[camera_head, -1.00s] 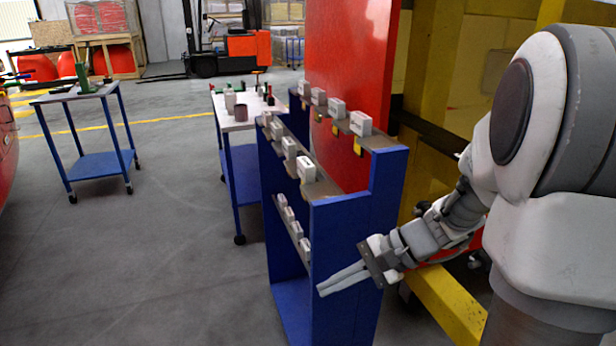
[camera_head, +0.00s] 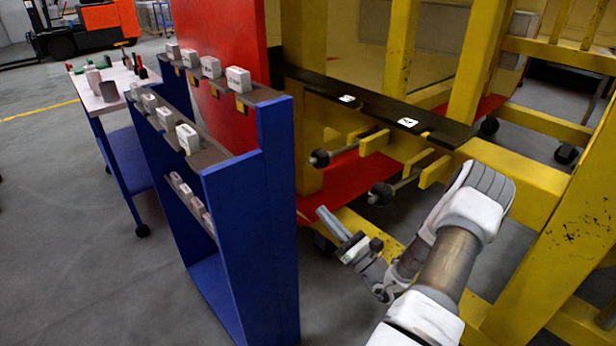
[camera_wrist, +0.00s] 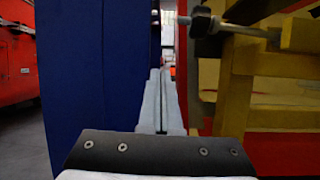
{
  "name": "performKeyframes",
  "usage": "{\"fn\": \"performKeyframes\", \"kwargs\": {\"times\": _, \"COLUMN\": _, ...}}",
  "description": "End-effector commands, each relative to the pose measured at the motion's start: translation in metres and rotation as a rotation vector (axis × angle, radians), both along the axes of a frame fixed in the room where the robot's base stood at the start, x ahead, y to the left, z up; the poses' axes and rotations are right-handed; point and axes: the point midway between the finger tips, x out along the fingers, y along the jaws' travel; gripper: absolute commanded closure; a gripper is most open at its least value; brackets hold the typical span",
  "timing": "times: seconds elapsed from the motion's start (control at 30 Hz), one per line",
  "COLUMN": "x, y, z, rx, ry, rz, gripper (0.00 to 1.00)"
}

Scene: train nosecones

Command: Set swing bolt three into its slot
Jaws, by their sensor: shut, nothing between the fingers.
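Two swing bolts with dark round ends show under the black bar (camera_head: 380,105) of the yellow frame. The farther bolt (camera_head: 322,158) and the nearer bolt (camera_head: 381,194) lie roughly level, their rods running right to yellow brackets. The bar carries two white labels, a farther one (camera_head: 346,99) and a nearer one (camera_head: 407,122). Their marks are too small to read surely. My gripper (camera_head: 324,214) is shut and empty, below and left of the nearer bolt, apart from it. In the wrist view my fingers (camera_wrist: 161,90) point ahead, with one bolt (camera_wrist: 204,22) above right.
A blue rack (camera_head: 245,200) with several white blocks stands close left of my gripper. A red panel (camera_head: 220,45) rises behind it. Yellow posts (camera_head: 400,45) and a low yellow beam (camera_head: 375,235) bound the right.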

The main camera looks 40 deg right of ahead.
Motion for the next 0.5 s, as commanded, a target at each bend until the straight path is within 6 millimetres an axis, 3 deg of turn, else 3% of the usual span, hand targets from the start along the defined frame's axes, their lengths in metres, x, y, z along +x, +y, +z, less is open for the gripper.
{"fn": "performKeyframes", "kwargs": {"times": 0.17, "x": -0.009, "y": -0.017, "z": -0.009, "rx": 0.049, "ry": -0.026, "rz": -0.074, "gripper": 1.00}}
{"fn": "performKeyframes", "kwargs": {"times": 0.5, "x": -0.008, "y": -0.018, "z": -0.009, "rx": 0.049, "ry": -0.026, "rz": -0.075, "gripper": 1.00}}
